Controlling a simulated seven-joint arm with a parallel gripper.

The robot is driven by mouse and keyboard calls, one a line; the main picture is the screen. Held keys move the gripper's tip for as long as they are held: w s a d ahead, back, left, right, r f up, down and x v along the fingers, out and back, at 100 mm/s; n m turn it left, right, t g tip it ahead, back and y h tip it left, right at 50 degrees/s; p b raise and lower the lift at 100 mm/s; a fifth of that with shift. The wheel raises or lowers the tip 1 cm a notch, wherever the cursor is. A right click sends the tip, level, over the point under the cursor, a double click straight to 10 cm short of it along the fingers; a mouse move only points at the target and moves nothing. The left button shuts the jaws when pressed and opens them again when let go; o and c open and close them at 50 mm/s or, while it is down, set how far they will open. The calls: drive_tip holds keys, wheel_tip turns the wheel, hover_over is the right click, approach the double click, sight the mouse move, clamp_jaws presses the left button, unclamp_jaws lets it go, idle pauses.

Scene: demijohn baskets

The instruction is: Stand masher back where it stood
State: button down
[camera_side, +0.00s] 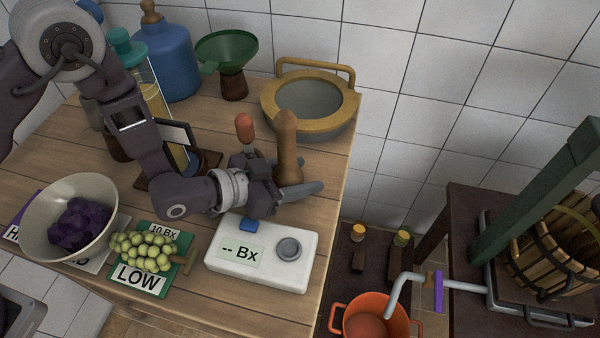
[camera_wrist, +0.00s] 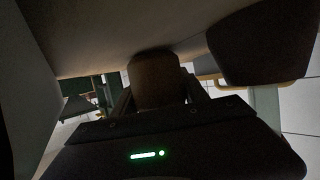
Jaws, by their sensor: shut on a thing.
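The masher (camera_side: 287,140) is a brown wooden tool with a rounded top. It is upright near the table's right edge, behind the white meter box. My gripper (camera_side: 290,190) is shut on the masher low down, with a finger showing in front of it. The masher's lower end is hidden behind my gripper, so I cannot tell whether it touches the table. In the dark wrist view, a brown wooden part (camera_wrist: 153,82), likely the masher, shows between the fingers.
The white meter box (camera_side: 262,258) lies just in front of my gripper. An orange-topped object (camera_side: 244,127) is close behind my wrist. A wooden-rimmed basin (camera_side: 338,122) stands at the back right. Green grapes (camera_side: 147,250) and a bowl (camera_side: 95,190) are at the left front. An orange pot (camera_side: 405,325) is below the table.

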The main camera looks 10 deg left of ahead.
sight(275, 180)
drive_tip(key=shift+f, duration=0.15)
drive_tip(key=c, duration=0.6)
unclamp_jaws()
drive_tip(key=v, duration=0.7)
drive_tip(key=shift+s+a+r, duration=0.2)
drive_tip(key=shift+s, duration=0.05)
